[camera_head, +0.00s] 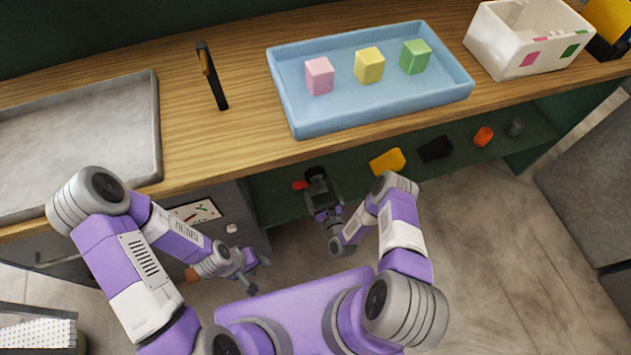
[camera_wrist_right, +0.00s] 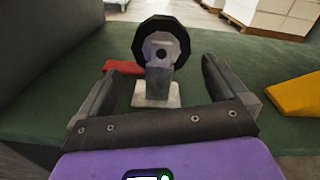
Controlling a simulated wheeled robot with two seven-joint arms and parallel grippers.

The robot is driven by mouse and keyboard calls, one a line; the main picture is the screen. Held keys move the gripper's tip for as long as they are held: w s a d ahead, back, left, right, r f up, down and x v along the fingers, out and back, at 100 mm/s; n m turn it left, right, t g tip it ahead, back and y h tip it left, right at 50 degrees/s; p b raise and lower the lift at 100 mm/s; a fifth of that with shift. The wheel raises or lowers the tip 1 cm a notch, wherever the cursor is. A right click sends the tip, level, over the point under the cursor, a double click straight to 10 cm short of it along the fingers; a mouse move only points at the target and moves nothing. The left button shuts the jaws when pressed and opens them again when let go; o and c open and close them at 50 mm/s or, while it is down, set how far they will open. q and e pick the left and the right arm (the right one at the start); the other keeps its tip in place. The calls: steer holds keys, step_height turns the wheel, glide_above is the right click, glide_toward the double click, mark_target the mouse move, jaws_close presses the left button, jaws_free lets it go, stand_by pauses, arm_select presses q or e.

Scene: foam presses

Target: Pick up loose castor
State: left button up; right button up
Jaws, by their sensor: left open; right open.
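The loose castor (camera_wrist_right: 160,45) has a black wheel, a grey fork and a pale square plate. It stands wheel-up on the green lower shelf. In the head view its black wheel (camera_head: 315,173) shows just past my right gripper (camera_head: 320,188). My right gripper is open; in the wrist view its fingers (camera_wrist_right: 158,70) lie left and right of the castor, with gaps on both sides. Whether the castor sits fully between the fingertips I cannot tell. My left gripper (camera_head: 259,274) is open and empty, low at the left in front of the cabinet.
On the shelf are a red piece (camera_wrist_right: 122,67) beside the castor, a yellow block (camera_head: 388,162), a black block (camera_head: 436,149), an orange piece (camera_head: 483,136) and a grey piece (camera_head: 514,128). The wooden counter (camera_head: 250,120) overhangs the shelf, carrying a blue tray (camera_head: 300,122) with three foam cubes.

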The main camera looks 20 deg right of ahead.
mark_target(317, 180)
steer(key=shift+f+m, duration=0.1)
steer(key=shift+m, duration=0.3)
steer(key=shift+w+d, duration=0.1)
steer(key=shift+w, duration=0.2)
steer(key=w, duration=0.2)
steer(key=w+b, duration=0.1)
steer(key=w, duration=0.1)
steer(key=w+r+b, duration=0.1)
steer(key=w, duration=0.1)
steer(key=shift+w+a, duration=0.25)
steer(key=shift+w, duration=0.15)
steer(key=shift+r, duration=0.1)
steer(key=c, duration=1.2)
